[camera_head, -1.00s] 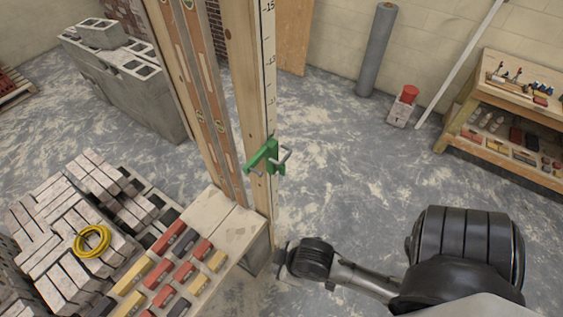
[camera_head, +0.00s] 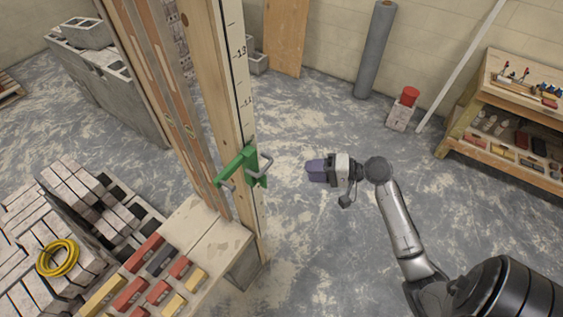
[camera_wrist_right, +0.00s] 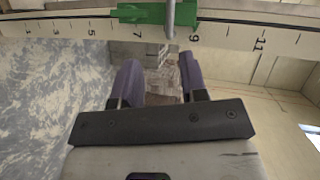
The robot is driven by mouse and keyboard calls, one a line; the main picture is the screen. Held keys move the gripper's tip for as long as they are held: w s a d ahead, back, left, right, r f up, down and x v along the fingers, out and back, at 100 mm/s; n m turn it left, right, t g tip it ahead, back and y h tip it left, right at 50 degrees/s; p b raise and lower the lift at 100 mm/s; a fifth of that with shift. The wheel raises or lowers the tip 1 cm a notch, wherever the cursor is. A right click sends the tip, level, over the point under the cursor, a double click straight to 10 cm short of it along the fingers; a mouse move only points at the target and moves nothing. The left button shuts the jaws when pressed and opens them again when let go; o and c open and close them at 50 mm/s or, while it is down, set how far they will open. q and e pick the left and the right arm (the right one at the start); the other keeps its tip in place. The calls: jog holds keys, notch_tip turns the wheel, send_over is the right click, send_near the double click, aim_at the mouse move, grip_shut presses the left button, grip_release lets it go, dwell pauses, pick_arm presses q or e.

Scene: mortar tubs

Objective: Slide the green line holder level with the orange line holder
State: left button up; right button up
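The green line holder (camera_head: 240,168) is on the wooden post (camera_head: 210,60) with a numbered scale strip, in the head view; a grey metal handle sticks out from it. In the right wrist view the green holder (camera_wrist_right: 140,14) shows at the top, beside the scale between about 7 and 9. My right gripper (camera_head: 315,170), with purple fingers, is right of the holder in the head view and apart from it. The wrist view shows its fingers (camera_wrist_right: 160,75) open with nothing between them. I cannot see the orange line holder. My left gripper is not in view.
A plank table (camera_head: 208,235) with coloured blocks stands at the post's foot. Stacked bricks and a yellow coil (camera_head: 58,258) lie at lower left. A workbench (camera_head: 515,80), a grey roll (camera_head: 375,50) and a red-topped block (camera_head: 402,112) stand at the back. The floor around my right gripper is clear.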

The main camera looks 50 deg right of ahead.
aim_at(265, 167)
jog(key=w+a+p, duration=0.1)
jog(key=w+a, duration=0.1)
jog(key=w, duration=0.1)
jog(key=w+a+f+m, duration=0.1)
jog(key=w+a, duration=0.1)
jog(key=w, duration=0.1)
jog(key=w+a+m+p, duration=0.1)
jog(key=w+a, duration=0.2)
jog(key=w, duration=0.1)
jog(key=shift+w+f+p, duration=0.1)
jog(key=shift+f+p, duration=0.1)
jog(key=shift+p, duration=0.15)
jog(key=shift+x, duration=0.75)
jog(key=shift+w, duration=0.15)
jog(key=shift+c, duration=0.5)
jog(key=c, duration=0.6)
grip_shut()
